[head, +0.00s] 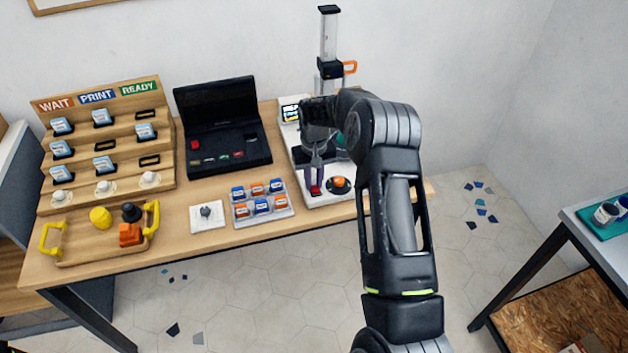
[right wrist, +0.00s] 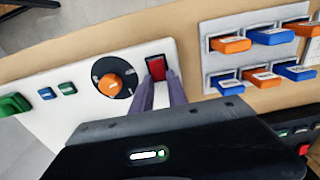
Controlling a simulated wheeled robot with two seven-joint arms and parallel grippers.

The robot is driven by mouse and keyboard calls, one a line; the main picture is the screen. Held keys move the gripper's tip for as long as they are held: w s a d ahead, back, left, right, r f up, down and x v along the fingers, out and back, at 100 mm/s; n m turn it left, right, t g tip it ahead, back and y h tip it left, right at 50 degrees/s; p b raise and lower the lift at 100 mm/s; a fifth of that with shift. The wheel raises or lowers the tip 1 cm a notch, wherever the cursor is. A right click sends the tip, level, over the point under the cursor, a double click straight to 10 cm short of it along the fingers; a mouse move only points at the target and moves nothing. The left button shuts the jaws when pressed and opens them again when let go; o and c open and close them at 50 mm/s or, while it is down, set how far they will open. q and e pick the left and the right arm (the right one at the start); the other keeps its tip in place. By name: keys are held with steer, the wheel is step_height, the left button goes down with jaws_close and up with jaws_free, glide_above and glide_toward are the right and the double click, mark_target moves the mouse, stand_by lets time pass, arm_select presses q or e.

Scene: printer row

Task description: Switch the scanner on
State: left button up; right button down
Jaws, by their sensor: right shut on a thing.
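The scanner (head: 322,201) is a white device at the right end of the wooden table, with a small lit screen (head: 291,112) and a tall column behind. On its front are a red switch (head: 315,190) and an orange knob (head: 339,182) on a dark dial. In the right wrist view the red switch (right wrist: 156,68) shows at the fingertips, beside the orange knob (right wrist: 110,84). My right gripper (head: 315,179) points down, with its purple-grey fingers (right wrist: 162,90) shut on the red switch. My arm hides part of the scanner. My left gripper is out of view.
A tray of blue and orange blocks (head: 276,214) stands just left of the scanner. A black open case (head: 263,162), a small white knob plate (head: 192,219) and a stepped wooden rack (head: 166,174) are further left. The floor right of the table is mostly clear.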

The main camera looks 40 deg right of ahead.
mark_target(314, 187)
steer(key=c, duration=1.3)
jaws_free()
step_height(314, 187, up, 8)
steer(key=b, duration=0.1)
steer(key=shift+s+f, duration=0.1)
